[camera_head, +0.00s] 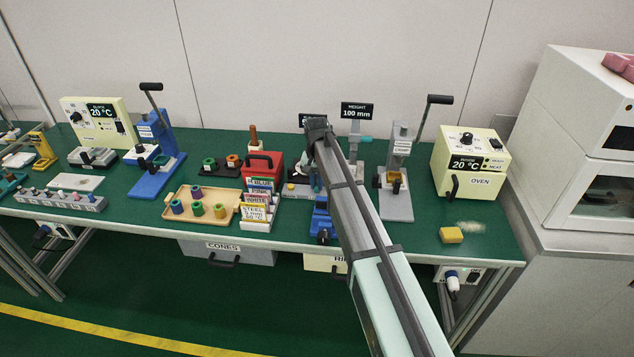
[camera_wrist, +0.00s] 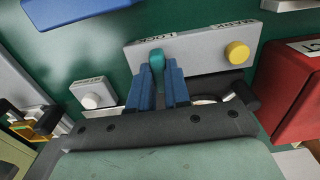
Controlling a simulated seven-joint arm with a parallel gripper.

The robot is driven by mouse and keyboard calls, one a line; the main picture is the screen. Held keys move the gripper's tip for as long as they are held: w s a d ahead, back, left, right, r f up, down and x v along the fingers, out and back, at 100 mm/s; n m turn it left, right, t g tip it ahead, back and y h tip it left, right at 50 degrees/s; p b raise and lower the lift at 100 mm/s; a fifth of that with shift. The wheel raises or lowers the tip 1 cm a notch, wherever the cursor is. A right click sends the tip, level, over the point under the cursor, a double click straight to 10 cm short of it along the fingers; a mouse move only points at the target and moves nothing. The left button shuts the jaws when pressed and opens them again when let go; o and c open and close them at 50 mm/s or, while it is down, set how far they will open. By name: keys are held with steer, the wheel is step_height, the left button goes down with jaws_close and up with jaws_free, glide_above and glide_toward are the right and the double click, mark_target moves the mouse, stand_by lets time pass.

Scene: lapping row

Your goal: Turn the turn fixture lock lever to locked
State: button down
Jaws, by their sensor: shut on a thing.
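The lock fixture is a grey block (camera_wrist: 208,47) in the wrist view, with an upside-down label that appears to read LOCK. A teal lever (camera_wrist: 156,58) stands at that label, between the tips of my gripper's blue fingers. My gripper (camera_wrist: 158,76) is shut on the lever. In the head view the fixture (camera_head: 297,190) shows partly, low on the green bench behind the card box. My arm hides much of it there, and the fingertips are hard to make out. I cannot tell the lever's exact angle or whether it is at locked.
A yellow button (camera_wrist: 237,52) sits on the same block, beside the lever. A red box (camera_wrist: 293,92) stands close on the right in the wrist view. A white knob (camera_wrist: 91,101) is on the left. A grey press (camera_head: 396,190) and a blue vise (camera_head: 322,222) stand near my arm.

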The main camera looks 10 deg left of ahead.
mark_target(317, 184)
steer(key=c, duration=1.1)
jaws_free()
step_height(317, 184, up, 14)
steer(key=shift+f, duration=0.1)
